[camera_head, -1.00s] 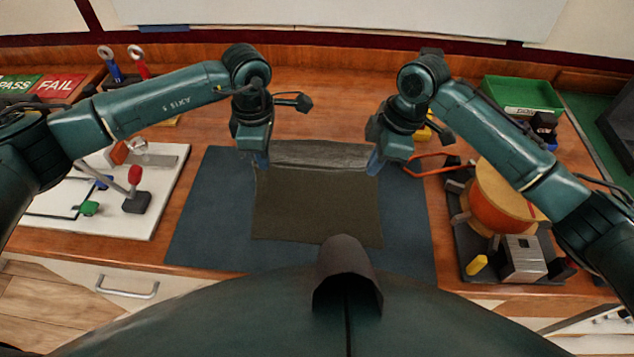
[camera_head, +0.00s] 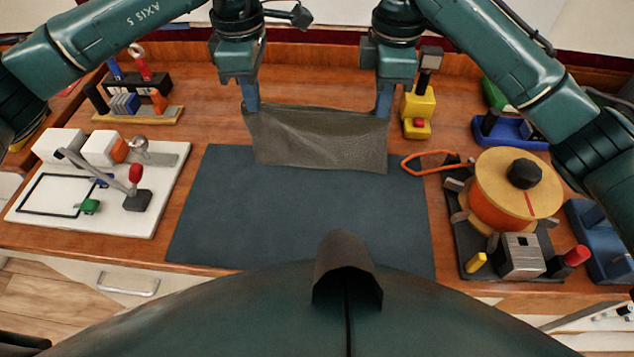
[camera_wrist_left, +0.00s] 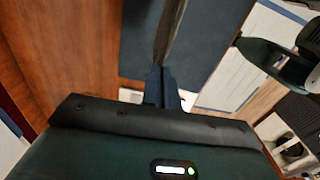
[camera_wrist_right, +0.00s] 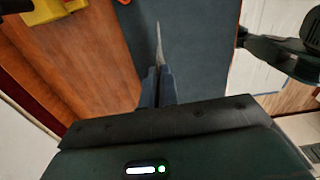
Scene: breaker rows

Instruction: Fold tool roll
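The tool roll (camera_head: 318,140) is a dark olive-grey cloth. In the head view it hangs raised between my two grippers, its lower edge over the far part of the blue-grey mat (camera_head: 300,220). My left gripper (camera_head: 251,105) is shut on its upper left corner, and my right gripper (camera_head: 383,105) is shut on its upper right corner. In the left wrist view the cloth (camera_wrist_left: 172,30) shows edge-on, running out from the closed fingers (camera_wrist_left: 160,85). In the right wrist view a thin strip of cloth (camera_wrist_right: 158,45) rises from the closed fingers (camera_wrist_right: 158,85).
A white board with a red-knobbed lever (camera_head: 135,172) lies left of the mat. An orange cable spool (camera_head: 505,195) stands on a dark base at the right. A yellow block device (camera_head: 418,108) stands behind it. The mat's near part is clear.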

